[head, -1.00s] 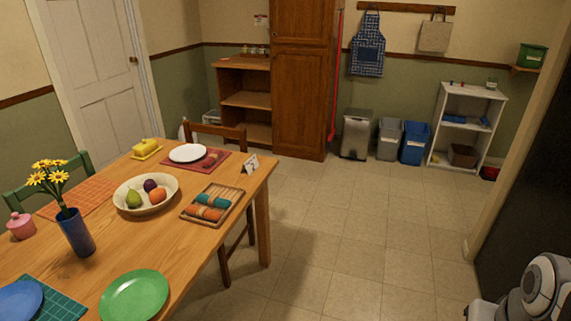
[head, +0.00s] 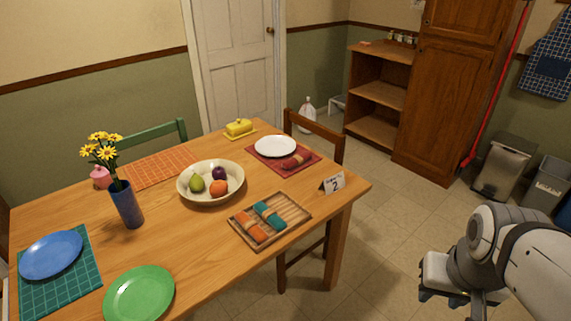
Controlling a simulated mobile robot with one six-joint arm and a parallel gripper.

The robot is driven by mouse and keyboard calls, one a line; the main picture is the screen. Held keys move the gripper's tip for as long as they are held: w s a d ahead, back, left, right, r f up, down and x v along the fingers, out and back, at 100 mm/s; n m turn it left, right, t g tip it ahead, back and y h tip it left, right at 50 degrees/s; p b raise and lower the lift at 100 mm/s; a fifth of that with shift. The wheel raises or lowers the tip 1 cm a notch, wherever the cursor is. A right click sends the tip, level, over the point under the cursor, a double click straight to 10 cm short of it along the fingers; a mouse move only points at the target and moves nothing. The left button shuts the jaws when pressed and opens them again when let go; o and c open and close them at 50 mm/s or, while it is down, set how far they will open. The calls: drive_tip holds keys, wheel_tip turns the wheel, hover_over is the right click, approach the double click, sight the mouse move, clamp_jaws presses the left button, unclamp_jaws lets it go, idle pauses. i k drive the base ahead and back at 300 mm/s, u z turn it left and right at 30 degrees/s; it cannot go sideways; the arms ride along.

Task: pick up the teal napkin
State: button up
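The teal napkin (head: 269,215) is rolled up, with a paler band around its middle. It lies on a slatted wooden tray (head: 293,206) near the table's right edge. A rolled orange napkin (head: 250,227) lies beside it on the same tray, to its left. My gripper (head: 442,297) is at the lower right, away from the table and well to the right of the tray. Nothing shows held in it, but its fingertips are dark and partly out of view, so its opening is unclear.
The wooden table (head: 185,262) also bears a fruit bowl (head: 184,188), a white plate (head: 275,146) on a red mat with a red napkin, a green plate (head: 139,295) and a blue vase (head: 126,207). A number card (head: 333,182) and a chair (head: 316,133) stand near the tray.

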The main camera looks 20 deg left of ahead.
sight(269, 215)
drive_tip(key=u, duration=0.7)
drive_tip(key=i, duration=1.05)
drive_tip(key=u, duration=0.6)
drive_tip(key=k, duration=0.85)
drive_tip(key=u, duration=0.15)
drive_tip(key=i, duration=0.9)
drive_tip(key=z, duration=0.1)
